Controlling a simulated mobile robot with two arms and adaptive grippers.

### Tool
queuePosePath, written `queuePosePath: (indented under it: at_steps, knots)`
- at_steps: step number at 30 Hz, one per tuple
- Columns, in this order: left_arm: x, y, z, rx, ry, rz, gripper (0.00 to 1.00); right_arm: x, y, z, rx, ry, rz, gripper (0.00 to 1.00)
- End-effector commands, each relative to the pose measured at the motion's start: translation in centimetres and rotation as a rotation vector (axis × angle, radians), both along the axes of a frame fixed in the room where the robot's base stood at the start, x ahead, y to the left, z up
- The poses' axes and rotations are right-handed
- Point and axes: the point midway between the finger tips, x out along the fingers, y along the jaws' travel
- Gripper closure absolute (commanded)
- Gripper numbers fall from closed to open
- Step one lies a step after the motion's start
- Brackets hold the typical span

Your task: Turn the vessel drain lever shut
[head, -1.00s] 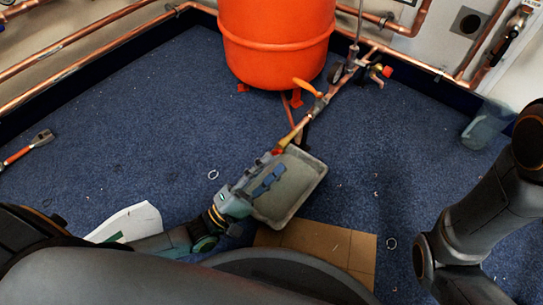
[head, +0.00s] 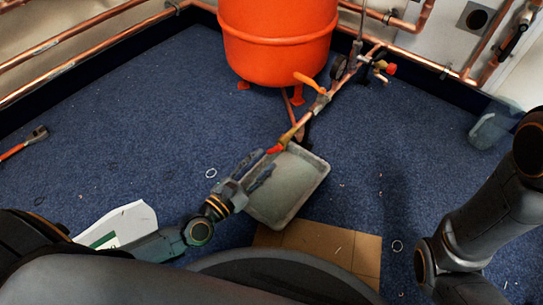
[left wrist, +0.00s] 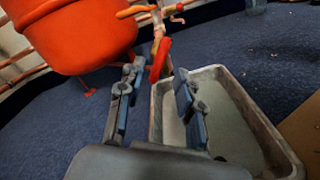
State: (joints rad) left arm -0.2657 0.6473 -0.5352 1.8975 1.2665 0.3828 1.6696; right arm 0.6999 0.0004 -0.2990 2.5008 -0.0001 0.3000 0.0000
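A red lever (head: 276,150) sits at the lower end of the copper drain pipe, just above the grey tray (head: 318,185). In the left wrist view the red lever (left wrist: 159,60) shows upright, beyond the fingertips and between their lines. An orange lever (head: 308,80) sits higher on the same pipe, by the orange vessel (head: 277,45); which one is the vessel drain lever I cannot tell for certain. My left gripper (head: 262,168) is open, its fingertips close to the red lever, over the tray's left edge. It also shows in the left wrist view (left wrist: 155,82), empty. My right gripper is out of view.
Cardboard (head: 335,243) lies on the blue carpet in front of the tray. A white sheet (head: 120,226), a red-handled tool (head: 22,144) and a clear container (head: 492,126) lie farther out. Copper pipes (head: 95,40) line the walls.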

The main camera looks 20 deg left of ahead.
Motion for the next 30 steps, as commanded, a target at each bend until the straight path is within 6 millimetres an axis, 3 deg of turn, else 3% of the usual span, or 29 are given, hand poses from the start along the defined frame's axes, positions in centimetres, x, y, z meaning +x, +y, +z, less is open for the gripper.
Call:
queuePosePath:
  at_steps: [3,9,20,25,30]
  knots:
    - [2.1,-0.8,0.0,-0.004,-0.002,0.001,0.65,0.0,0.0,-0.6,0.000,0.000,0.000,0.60]
    - [4.0,-1.4,0.0,0.000,-0.001,0.001,0.65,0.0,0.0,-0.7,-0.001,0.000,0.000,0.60]
    - [4.4,-1.6,0.0,0.001,0.001,0.000,0.65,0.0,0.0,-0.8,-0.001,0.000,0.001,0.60]
    - [4.4,-1.6,0.0,0.001,0.001,0.000,0.99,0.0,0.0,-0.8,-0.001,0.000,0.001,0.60]
    - [4.3,-1.6,0.0,0.001,0.001,0.000,1.00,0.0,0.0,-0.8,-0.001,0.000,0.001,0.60]
